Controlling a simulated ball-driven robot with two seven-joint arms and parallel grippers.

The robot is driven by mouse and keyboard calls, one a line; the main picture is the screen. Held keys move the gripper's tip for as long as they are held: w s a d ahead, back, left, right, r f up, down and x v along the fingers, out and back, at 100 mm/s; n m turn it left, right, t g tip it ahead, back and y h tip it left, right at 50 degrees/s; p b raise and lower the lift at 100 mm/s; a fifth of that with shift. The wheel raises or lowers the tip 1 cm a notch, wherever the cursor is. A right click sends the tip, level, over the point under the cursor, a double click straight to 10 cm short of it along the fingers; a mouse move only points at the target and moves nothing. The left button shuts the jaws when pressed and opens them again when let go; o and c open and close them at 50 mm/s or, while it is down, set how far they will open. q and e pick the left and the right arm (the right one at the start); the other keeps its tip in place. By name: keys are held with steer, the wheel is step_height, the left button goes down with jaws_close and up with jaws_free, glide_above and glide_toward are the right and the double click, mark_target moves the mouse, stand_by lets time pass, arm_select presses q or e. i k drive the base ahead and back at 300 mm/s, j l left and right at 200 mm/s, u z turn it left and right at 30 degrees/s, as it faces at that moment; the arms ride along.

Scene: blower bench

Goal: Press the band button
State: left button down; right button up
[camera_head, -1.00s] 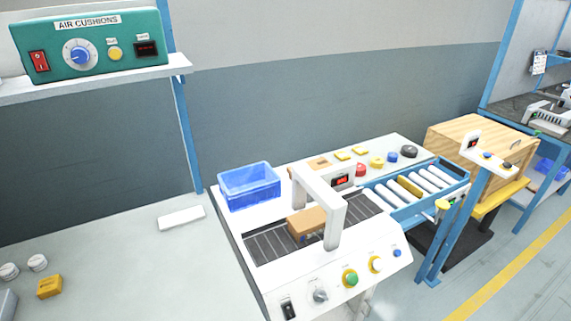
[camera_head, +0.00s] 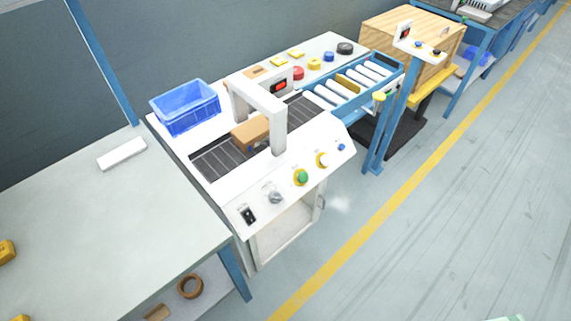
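A white conveyor machine (camera_head: 228,200) stands in the middle of the view. Its sloped front panel carries a black rocker switch (camera_head: 248,215), a grey knob (camera_head: 275,197), a green button (camera_head: 301,177) in a yellow ring, a white button (camera_head: 322,160) in a yellow ring and a small blue button (camera_head: 341,147). Their labels are too small to read, so I cannot tell which is the band button. A brown box (camera_head: 250,133) sits on the dark belt (camera_head: 212,163) at the white arch (camera_head: 278,128). Neither of my grippers is in view.
A blue crate (camera_head: 186,108) stands behind the belt. A grey table (camera_head: 110,220) is at the left, with a brown ring (camera_head: 190,286) beneath. A roller track (camera_head: 350,85) and wooden crate (camera_head: 415,45) are beyond. The floor (camera_head: 450,210) in front is open.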

mark_target(302, 177)
steer(key=i+l+u, duration=0.25)
steer(key=l, duration=0.25)
steer(key=l+u, duration=0.25)
steer(key=l, duration=0.2)
steer(key=i+l+u, duration=0.1)
steer(key=l+u, duration=0.15)
steer(key=l, duration=0.3)
